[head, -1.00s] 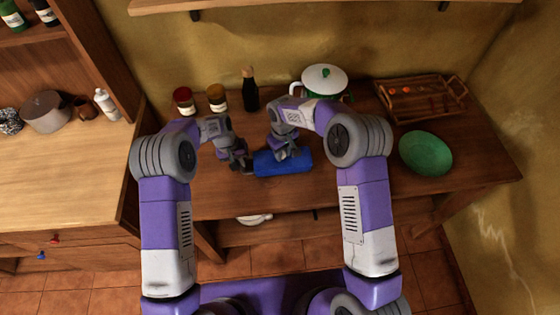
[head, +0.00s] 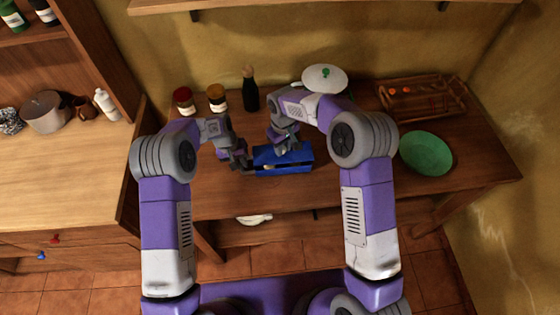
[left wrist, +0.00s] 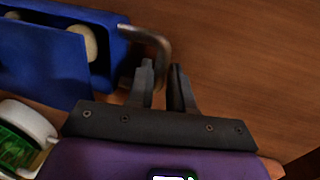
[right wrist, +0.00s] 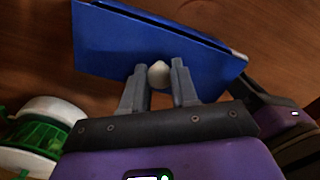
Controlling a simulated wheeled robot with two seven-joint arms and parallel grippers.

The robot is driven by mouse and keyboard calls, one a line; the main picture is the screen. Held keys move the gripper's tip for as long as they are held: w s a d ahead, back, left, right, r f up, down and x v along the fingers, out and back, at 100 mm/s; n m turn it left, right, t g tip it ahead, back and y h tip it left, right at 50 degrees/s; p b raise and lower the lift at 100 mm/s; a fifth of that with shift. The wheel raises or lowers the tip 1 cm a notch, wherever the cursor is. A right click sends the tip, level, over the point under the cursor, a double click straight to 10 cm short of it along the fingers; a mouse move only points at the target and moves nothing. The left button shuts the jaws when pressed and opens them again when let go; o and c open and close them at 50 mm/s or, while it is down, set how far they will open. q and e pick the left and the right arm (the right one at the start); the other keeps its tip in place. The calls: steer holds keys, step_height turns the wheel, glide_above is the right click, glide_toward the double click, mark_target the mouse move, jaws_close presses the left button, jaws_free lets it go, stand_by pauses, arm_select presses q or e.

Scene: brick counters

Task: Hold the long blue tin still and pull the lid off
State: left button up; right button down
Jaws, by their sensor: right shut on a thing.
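The long blue tin (head: 284,173) stands on the brown counter. Its blue lid (right wrist: 115,50) sits above it with a dark gap between, and pale round things (left wrist: 88,42) show inside the tin. My right gripper (right wrist: 160,75) is shut on the lid's pale knob (right wrist: 159,74); in the head view it is above the tin (head: 286,145). Part of the handle is hidden by a finger.
Behind are two jars (head: 217,98) (head: 184,101), a dark bottle (head: 250,90) and a white-lidded green pot (head: 325,78), partly hidden by my right arm. A wooden tray (head: 425,98) and green bowl (head: 426,153) stand at the right. The counter in front is clear.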

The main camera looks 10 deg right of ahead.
arm_select(q)
steer(key=o, duration=0.3)
steer(key=shift+o, duration=0.2)
step_height(320, 180, up, 12)
steer(key=a, duration=0.2)
steer(key=shift+a, duration=0.15)
steer(key=shift+f, duration=0.1)
